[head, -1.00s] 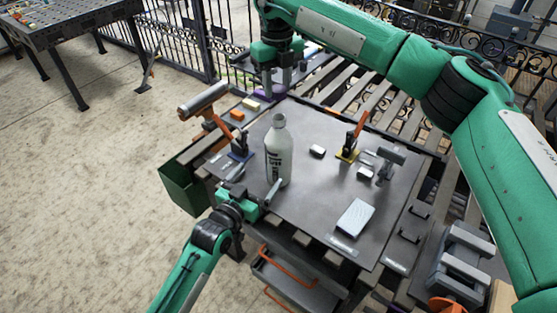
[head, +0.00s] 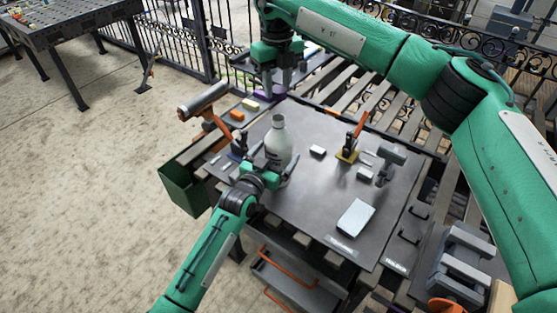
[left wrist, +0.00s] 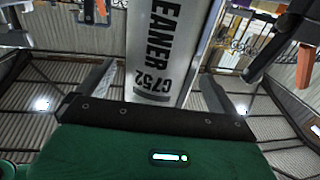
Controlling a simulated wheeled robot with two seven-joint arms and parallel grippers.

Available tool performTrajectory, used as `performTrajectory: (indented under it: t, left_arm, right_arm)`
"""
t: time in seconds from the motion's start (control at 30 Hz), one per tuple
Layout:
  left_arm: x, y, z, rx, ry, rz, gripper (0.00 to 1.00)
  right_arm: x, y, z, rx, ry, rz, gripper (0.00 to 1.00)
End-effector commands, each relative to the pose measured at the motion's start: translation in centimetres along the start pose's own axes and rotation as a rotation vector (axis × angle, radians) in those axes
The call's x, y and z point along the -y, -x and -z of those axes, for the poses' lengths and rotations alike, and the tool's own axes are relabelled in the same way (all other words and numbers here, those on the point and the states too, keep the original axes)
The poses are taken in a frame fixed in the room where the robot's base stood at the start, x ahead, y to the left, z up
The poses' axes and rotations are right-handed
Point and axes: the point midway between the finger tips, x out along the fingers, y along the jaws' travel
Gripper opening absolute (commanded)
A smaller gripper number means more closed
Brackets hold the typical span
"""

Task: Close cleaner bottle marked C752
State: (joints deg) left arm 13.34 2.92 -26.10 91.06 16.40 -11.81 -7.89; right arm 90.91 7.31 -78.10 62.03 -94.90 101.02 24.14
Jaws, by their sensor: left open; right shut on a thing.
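A pale grey-white bottle (head: 279,141) stands upright on the dark worktable (head: 316,220). In the left wrist view the bottle (left wrist: 163,55) shows dark letters ending in "EANER" and "C752". My left gripper (head: 273,164) is open at the bottle's lower part, with a finger on either side and gaps visible in the wrist view. I cannot tell from its small neck whether the bottle has a cap. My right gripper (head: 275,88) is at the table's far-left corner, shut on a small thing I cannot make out. A purple thing (head: 264,94) shows by its fingertips.
Two orange-handled clamps (head: 239,143) (head: 351,145) flank the bottle. A grey handled tool (head: 389,157), small blocks (head: 318,151) and a white box (head: 355,217) lie to the right. A green bin (head: 183,190) hangs at the left edge. The table's front middle is clear.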

Motion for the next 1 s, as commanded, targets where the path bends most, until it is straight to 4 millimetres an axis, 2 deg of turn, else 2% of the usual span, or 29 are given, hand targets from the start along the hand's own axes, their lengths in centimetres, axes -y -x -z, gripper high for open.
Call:
performTrajectory:
  t: [0.2,0.5,0.83,1.0]
  left_arm:
    - [0.00,-1.42,0.00,0.001,0.000,0.000,0.97]
    - [-0.01,-1.49,0.00,0.001,0.000,0.000,0.95]
    - [0.00,-1.48,-0.01,0.001,0.000,0.000,0.30]
    - [0.01,-1.47,-0.02,0.001,0.000,0.000,0.30]
  right_arm:
    - [-0.01,0.01,0.00,0.000,0.000,0.000,0.14]
    - [-0.01,0.01,0.00,0.000,0.000,0.000,0.14]
    - [0.00,0.01,0.00,0.000,0.000,0.000,0.14]
    - [0.00,-0.74,0.00,0.000,0.000,0.000,0.14]
